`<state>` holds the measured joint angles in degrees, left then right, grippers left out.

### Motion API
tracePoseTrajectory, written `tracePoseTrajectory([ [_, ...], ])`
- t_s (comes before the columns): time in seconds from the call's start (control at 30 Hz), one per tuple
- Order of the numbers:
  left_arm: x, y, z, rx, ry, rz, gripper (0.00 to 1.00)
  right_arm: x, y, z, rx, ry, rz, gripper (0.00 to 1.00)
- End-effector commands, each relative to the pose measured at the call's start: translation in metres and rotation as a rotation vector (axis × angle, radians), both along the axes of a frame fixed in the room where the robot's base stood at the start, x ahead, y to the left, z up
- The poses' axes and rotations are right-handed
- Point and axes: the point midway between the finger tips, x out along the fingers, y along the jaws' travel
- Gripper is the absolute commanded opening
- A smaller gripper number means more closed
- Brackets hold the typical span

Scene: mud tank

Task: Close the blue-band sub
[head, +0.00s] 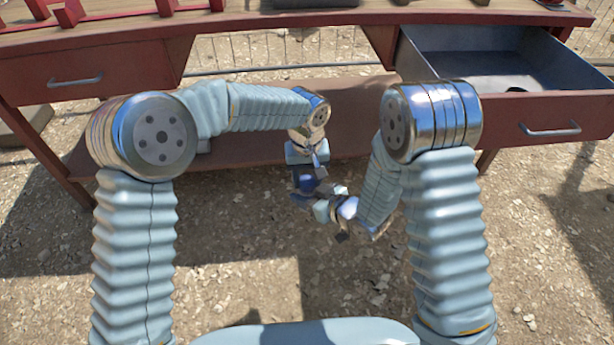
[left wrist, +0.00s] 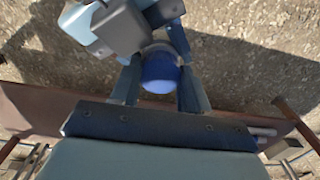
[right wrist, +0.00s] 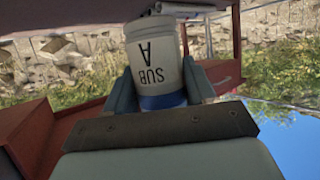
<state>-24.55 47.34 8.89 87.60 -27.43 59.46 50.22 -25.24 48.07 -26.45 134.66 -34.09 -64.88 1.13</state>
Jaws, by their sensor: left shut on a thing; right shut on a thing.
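The sub, a white cylinder marked "SUB A" (right wrist: 152,65) with a blue band, sits between the fingers of my right gripper (right wrist: 163,92) in the right wrist view. My right gripper is shut on it around the band end. In the left wrist view, my left gripper (left wrist: 160,88) is shut on a rounded blue piece (left wrist: 160,74) that looks like a cap. A pale rim shows just behind this piece. In the head view the two grippers are close together in front of the bench, and the arms partly hide the held pieces. I cannot tell whether the pieces touch.
A red bench (head: 90,50) stands ahead, with an open, grey-lined drawer (head: 570,75) at the right and a closed drawer (head: 60,78) at the left. A lower shelf (head: 345,92) runs behind the grippers. Gravelly ground (head: 250,270) lies below, clear around the arms.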

Motion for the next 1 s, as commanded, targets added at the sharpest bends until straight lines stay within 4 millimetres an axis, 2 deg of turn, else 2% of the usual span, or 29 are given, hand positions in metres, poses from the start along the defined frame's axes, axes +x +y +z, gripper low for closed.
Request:
tracePoseTrajectory([
  [0.03,0.000,0.000,0.000,0.000,0.000,0.000,0.11,0.000,0.000,0.001,0.001,-0.002,0.000,0.00],
  [0.07,0.000,0.000,0.000,0.000,0.000,0.000,0.46,0.000,0.000,0.001,0.001,-0.002,0.000,0.00],
  [0.2,0.000,0.000,0.000,0.000,0.000,0.000,0.68,0.000,0.000,0.001,0.001,-0.002,0.000,0.00],
  [0.23,0.000,0.000,0.000,0.000,0.000,0.000,0.70,0.000,0.000,0.001,0.001,-0.002,0.000,0.00],
  [0.53,0.000,0.000,0.004,0.000,-0.001,0.000,0.70,0.000,0.000,0.001,0.001,-0.002,0.000,0.00],
  [0.8,0.001,0.000,0.037,0.000,-0.002,0.001,0.70,0.000,0.000,0.001,0.001,-0.002,0.000,0.00],
  [1.0,0.000,0.000,0.046,0.001,0.000,0.000,0.70,0.000,0.000,0.001,0.001,-0.002,0.000,0.00],
])
